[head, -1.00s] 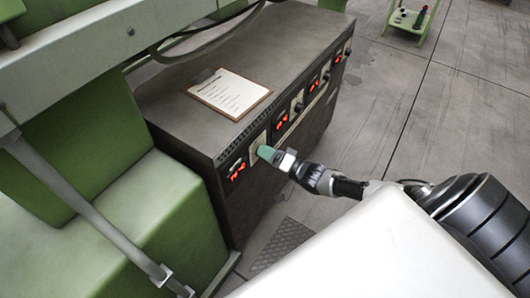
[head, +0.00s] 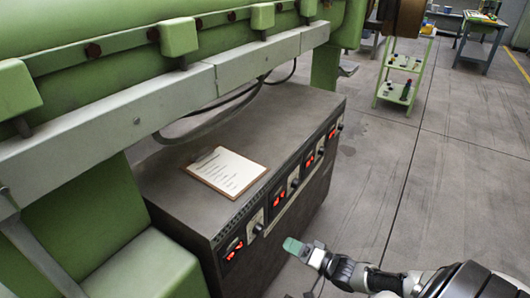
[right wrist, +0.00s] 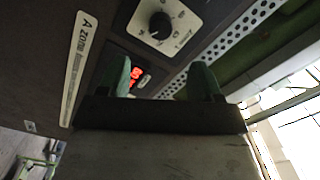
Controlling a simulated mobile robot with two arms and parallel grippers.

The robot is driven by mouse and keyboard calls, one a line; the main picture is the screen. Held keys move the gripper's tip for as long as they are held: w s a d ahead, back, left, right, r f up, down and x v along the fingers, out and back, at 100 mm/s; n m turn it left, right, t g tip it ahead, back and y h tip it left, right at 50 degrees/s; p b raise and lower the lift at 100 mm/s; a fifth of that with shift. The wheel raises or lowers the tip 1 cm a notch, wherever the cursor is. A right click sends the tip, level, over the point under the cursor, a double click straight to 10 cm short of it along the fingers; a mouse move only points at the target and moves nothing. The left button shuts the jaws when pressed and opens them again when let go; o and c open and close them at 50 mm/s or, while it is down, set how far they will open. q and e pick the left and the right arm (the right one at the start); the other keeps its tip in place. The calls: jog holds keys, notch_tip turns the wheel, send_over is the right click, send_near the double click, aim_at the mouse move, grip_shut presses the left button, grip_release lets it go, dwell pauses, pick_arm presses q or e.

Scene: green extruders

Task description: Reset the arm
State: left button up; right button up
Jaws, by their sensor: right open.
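My right gripper (head: 292,246) has green fingertips and hangs in front of the dark control cabinet (head: 170,190), apart from its front face. In the right wrist view the two green fingers (right wrist: 160,78) stand apart with nothing between them. Beyond them in that view are a black knob (right wrist: 160,25) on a white dial plate and a red lit display (right wrist: 136,76). In the head view the nearest knob (head: 258,228) is left of the gripper. My left gripper is not in view.
A clipboard (head: 226,171) with paper lies on the cabinet top. The green extruder (head: 90,50) stands behind and left. A green cart (head: 405,75) and a blue-legged table (head: 482,38) stand at the back right. The floor right of the cabinet is clear.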

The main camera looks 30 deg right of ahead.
jog(key=s+a+f+n+g+h+p, duration=0.1)
jog(key=s+f+n+g+h+p, duration=0.15)
jog(key=s+f, duration=0.45)
jog(key=s+a+f+n+g+h+p, duration=0.1)
jog(key=s+f+n+g+h+p, duration=0.25)
jog(key=f, duration=0.55)
jog(key=s+a+f+n+g+p, duration=0.1)
jog(key=s+a+f+g, duration=0.1)
jog(key=s, duration=0.6)
jog(key=s+a+f+n+g+p, duration=0.1)
jog(key=s+a+f+g+p, duration=0.1)
jog(key=s, duration=0.6)
jog(key=s+a+f+n+g+p, duration=0.1)
jog(key=s+a+f+n+g, duration=0.1)
jog(key=s+a+f+g, duration=0.2)
jog(key=s+a+g, duration=0.1)
jog(key=s+a, duration=0.2)
jog(key=s, duration=0.2)
jog(key=shift+f+g+h, duration=0.15)
jog(key=shift+g+h, duration=0.15)
jog(key=shift+h, duration=0.1)
